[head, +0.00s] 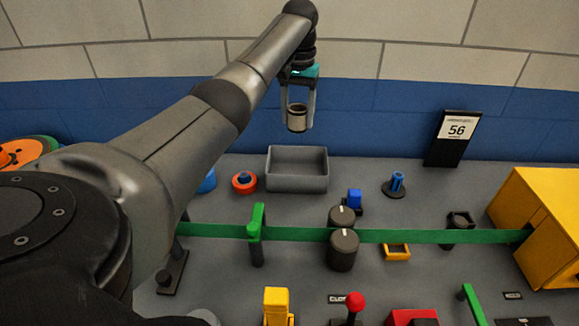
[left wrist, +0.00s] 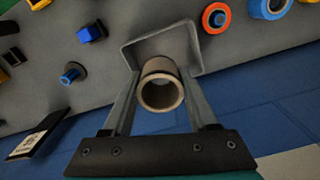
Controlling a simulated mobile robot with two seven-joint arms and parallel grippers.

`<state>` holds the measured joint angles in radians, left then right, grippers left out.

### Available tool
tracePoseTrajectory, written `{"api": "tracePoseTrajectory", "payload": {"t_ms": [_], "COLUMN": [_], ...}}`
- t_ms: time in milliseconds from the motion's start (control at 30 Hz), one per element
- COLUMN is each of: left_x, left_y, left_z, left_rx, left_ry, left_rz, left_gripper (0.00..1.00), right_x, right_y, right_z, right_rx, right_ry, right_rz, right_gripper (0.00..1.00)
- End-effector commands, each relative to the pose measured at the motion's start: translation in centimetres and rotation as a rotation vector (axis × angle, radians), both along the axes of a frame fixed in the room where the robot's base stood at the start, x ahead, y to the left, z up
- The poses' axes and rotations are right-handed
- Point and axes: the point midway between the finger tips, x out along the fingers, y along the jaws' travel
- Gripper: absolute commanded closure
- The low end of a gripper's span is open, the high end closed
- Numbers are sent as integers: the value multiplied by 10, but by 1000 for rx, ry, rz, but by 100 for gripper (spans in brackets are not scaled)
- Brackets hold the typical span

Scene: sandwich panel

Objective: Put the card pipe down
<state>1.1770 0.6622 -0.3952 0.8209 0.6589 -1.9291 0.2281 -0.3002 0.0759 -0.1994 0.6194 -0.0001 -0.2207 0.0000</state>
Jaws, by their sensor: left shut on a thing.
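The card pipe (head: 297,118) is a short beige-brown hollow tube. My left gripper (head: 298,122) is shut on it and holds it in the air, above and behind the grey open bin (head: 297,170) in the head view. In the left wrist view the pipe (left wrist: 161,88) sits between the two fingers (left wrist: 161,92), its open end facing the camera. The bin (left wrist: 190,42) shows partly behind it there, with the pipe hiding some of it. My right gripper is not in view.
An orange ring (head: 244,182) lies left of the bin. A blue block (head: 354,198) and a blue peg on a dark base (head: 395,186) are to its right. A green band (head: 300,234) crosses in front. A sign reading 56 (head: 453,138) stands by the blue wall.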

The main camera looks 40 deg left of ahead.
Motion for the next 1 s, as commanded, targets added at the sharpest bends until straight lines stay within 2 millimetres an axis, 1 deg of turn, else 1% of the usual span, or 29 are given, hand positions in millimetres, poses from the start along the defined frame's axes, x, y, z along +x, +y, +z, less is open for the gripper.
{"api": "tracePoseTrajectory", "payload": {"t_ms": [33, 100, 300, 400, 533, 767, 933, 1000], "left_x": [-2, -2, -2, -1, -1, -1, -1, -1], "left_y": [0, 0, 0, -1, 0, 0, 0, 0], "left_z": [-15, -35, -90, -113, -134, -149, -176, -184], "left_rx": [0, 0, 1, -1, 0, 0, 0, 0], "left_ry": [7, 7, 6, 5, 2, 1, 3, 2], "left_rz": [0, 0, 0, -1, -2, -2, -1, -2], "left_gripper": [97, 97, 97, 97, 97, 97, 97, 97], "right_x": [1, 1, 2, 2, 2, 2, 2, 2], "right_y": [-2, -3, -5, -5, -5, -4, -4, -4], "right_z": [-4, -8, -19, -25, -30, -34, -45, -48], "right_rx": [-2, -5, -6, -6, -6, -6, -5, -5], "right_ry": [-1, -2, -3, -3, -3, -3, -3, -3], "right_rz": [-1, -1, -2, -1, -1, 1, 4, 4], "right_gripper": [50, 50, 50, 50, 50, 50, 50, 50]}}
